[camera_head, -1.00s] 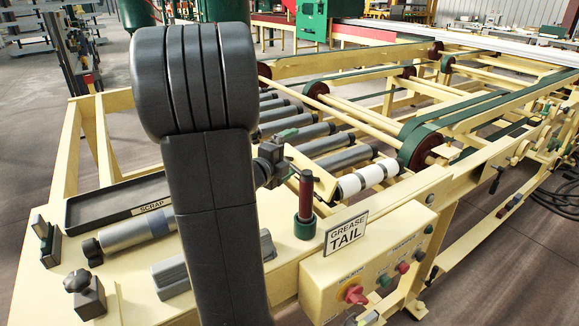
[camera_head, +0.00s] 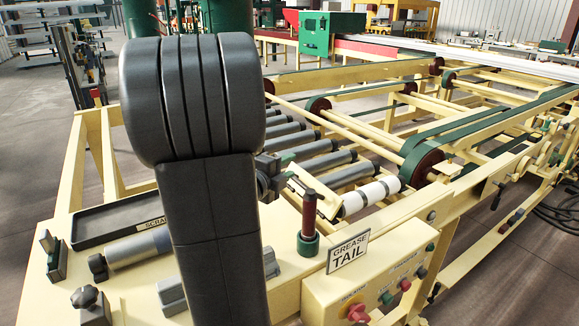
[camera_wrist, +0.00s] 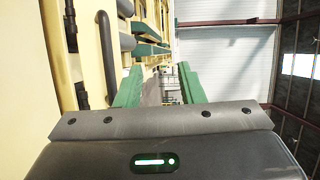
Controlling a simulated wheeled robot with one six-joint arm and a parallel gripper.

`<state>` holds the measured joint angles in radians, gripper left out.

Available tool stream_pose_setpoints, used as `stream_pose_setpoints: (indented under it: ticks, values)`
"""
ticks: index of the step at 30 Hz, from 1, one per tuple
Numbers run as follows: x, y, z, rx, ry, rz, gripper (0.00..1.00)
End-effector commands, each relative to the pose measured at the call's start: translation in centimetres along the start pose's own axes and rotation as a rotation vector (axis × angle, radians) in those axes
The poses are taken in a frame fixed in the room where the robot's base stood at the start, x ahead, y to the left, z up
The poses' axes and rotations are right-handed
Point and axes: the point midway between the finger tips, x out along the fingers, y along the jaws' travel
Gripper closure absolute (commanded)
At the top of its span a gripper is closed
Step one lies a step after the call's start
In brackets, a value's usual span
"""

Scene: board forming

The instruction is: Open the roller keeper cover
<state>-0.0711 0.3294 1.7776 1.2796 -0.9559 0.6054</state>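My gripper shows in the wrist view (camera_wrist: 162,80) as two green fingers standing apart, with nothing between them. In the head view it is mostly hidden behind my dark arm link; a dark wrist part shows just right of the link. A tilted cream plate (camera_head: 314,190), which looks like the roller keeper cover, is at the near end of the white roller (camera_head: 370,195). It is right of that wrist part; whether they touch cannot be told. I cannot tell for sure whether the cover is shut. In the wrist view, a black bar handle (camera_wrist: 106,45) is on cream framework at left.
A red-topped grease cup (camera_head: 309,220) stands upright beside the "GREASE TAIL" sign (camera_head: 348,250). A control box (camera_head: 375,290) with buttons is below. The dark scrap tray (camera_head: 105,222), a grey cylinder (camera_head: 140,250) and black knobs occupy the left of the bench. Grey rollers (camera_head: 320,162) lie behind.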

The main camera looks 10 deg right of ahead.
Motion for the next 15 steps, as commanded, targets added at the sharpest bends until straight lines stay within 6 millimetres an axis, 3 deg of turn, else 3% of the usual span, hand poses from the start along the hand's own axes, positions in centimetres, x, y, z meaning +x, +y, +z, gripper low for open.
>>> stream_pose_setpoints:
  ticks: [15]
  values:
    - [-3.1, -1.9, -0.3, -0.001, -0.001, 0.003, 0.65]
